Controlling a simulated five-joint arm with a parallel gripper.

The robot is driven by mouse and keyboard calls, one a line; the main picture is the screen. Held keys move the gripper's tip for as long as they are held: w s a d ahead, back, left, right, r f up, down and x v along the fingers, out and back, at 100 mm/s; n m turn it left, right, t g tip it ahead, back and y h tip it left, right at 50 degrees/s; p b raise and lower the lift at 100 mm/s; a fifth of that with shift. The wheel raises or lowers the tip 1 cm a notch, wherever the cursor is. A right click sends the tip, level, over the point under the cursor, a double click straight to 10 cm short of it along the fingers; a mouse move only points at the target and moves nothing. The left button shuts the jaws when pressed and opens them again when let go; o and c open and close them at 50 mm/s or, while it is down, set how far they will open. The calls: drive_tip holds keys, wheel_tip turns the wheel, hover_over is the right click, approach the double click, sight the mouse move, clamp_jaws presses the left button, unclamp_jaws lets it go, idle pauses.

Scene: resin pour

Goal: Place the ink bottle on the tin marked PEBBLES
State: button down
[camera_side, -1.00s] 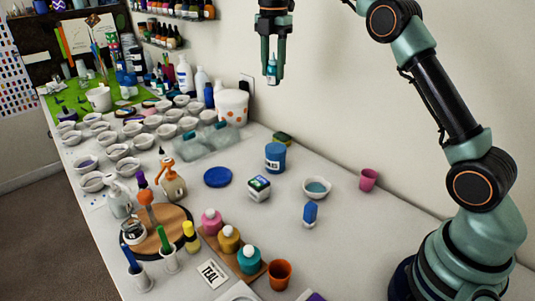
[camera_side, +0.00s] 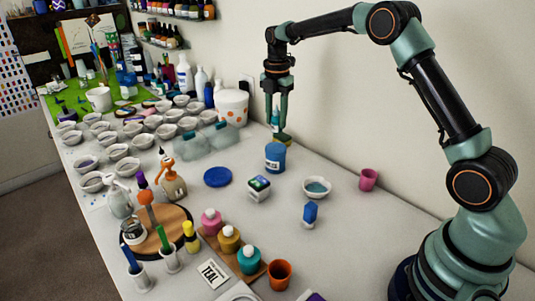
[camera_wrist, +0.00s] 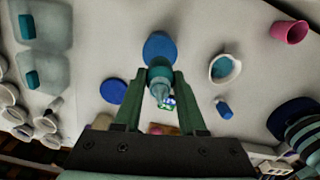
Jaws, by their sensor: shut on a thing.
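The ink bottle (camera_side: 275,119) looks small and teal, with a paler tip; it also shows in the wrist view (camera_wrist: 160,76). My gripper (camera_side: 279,129) is shut on it and holds it roughly upright, just above and slightly behind the blue tin (camera_side: 275,160) in the side view. In the wrist view the blue tin (camera_wrist: 159,45) shows as a round blue top, partly hidden by the bottle. The tin has a pale label whose word I cannot read. I cannot tell whether bottle and tin touch.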

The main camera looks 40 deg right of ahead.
drive_tip(key=shift+f, duration=2.65)
drive_tip(key=shift+f, duration=0.2)
drive_tip(key=shift+c, duration=2.4)
unclamp_jaws()
drive_tip(key=shift+r, duration=0.1)
